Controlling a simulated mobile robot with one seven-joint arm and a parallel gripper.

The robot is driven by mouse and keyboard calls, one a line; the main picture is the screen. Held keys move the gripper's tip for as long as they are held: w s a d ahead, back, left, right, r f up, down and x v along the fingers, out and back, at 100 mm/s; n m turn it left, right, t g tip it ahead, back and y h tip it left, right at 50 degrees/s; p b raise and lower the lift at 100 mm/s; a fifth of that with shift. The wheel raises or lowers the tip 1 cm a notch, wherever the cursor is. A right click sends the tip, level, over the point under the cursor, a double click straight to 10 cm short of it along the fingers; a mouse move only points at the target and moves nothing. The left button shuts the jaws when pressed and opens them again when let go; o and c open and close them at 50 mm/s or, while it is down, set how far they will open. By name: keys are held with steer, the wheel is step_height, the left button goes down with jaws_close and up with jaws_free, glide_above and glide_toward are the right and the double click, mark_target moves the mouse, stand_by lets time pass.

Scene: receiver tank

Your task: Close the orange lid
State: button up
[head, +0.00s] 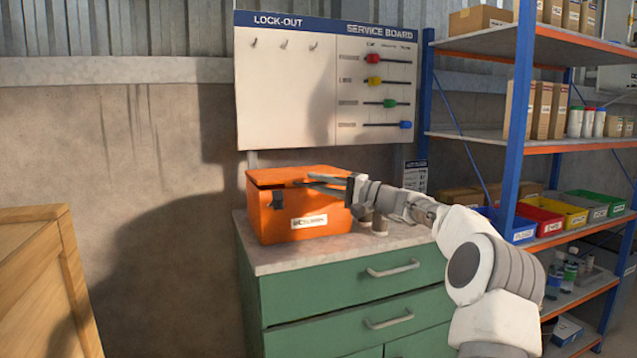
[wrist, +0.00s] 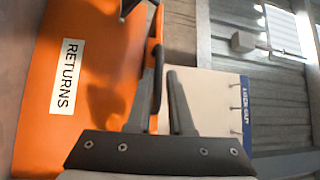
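An orange box (head: 300,235) with a white label stands on the green cabinet in the head view. Its orange lid (head: 290,173) is lowered almost flat over the box, with a dark gap below its front edge. My gripper (head: 314,183) reaches in from the right at the height of this gap. The box front with the "RETURNS" label (wrist: 68,77) fills the left. Whether the fingers touch the lid is unclear.
The green cabinet (head: 350,281) has a pale worktop with a small cylindrical object (head: 380,222) right of the box. A lock-out board (head: 290,95) hangs behind. A blue and orange shelf rack (head: 517,125) stands right, and a wooden crate (head: 40,270) stands left.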

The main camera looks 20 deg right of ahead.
stand_by(0.3)
steer(key=p+v, duration=0.3)
steer(key=v, duration=1.4)
steer(key=shift+s+d, duration=0.15)
